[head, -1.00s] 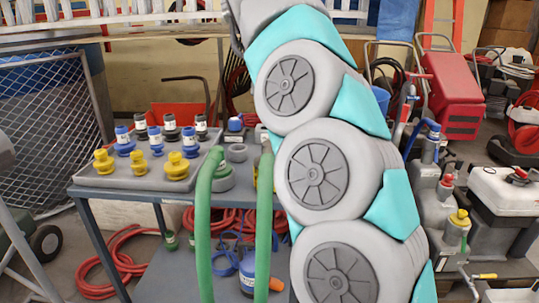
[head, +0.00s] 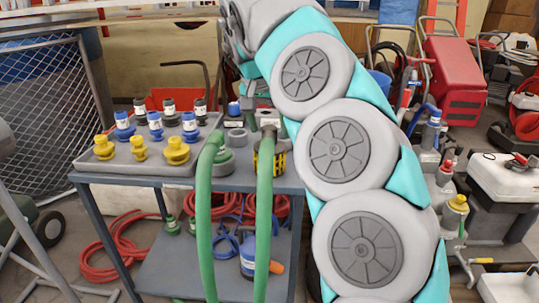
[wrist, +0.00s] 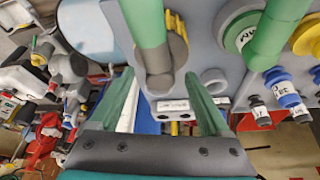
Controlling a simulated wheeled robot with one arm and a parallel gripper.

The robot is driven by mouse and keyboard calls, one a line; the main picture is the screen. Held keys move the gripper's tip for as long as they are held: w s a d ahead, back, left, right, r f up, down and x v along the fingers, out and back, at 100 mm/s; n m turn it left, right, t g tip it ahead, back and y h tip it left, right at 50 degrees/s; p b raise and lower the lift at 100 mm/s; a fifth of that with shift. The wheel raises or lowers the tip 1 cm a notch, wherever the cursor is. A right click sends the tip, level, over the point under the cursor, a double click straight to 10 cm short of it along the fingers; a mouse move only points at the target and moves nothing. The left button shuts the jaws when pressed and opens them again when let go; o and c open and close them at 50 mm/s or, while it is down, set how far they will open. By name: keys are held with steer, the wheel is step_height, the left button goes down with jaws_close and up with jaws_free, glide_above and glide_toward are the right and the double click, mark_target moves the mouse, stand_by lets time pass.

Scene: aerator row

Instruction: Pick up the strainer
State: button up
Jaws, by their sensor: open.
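My gripper (wrist: 160,76) is open and empty in the wrist view, with its two green fingers well apart. A small grey block with a white label (wrist: 172,105) lies beyond and between the fingers, on the grey cart top; its label is too small to read. I cannot tell for sure which piece is the strainer. Labelled blue fittings (head: 156,127), dark fittings (head: 169,107) and yellow fittings (head: 139,150) stand on the tray (head: 118,178) in the head view. My arm partly hides the right end of the cart there.
Two green hoses (head: 204,225) (head: 264,220) arch down over the cart's front edge. One ends at a yellow-and-black collar (head: 283,158), close to the fingers in the wrist view. A grey ring (head: 237,138) sits by the tray. A red machine (head: 452,83) stands behind right.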

steer(key=shift+x, duration=1.2)
jaws_close()
stand_by(0.6)
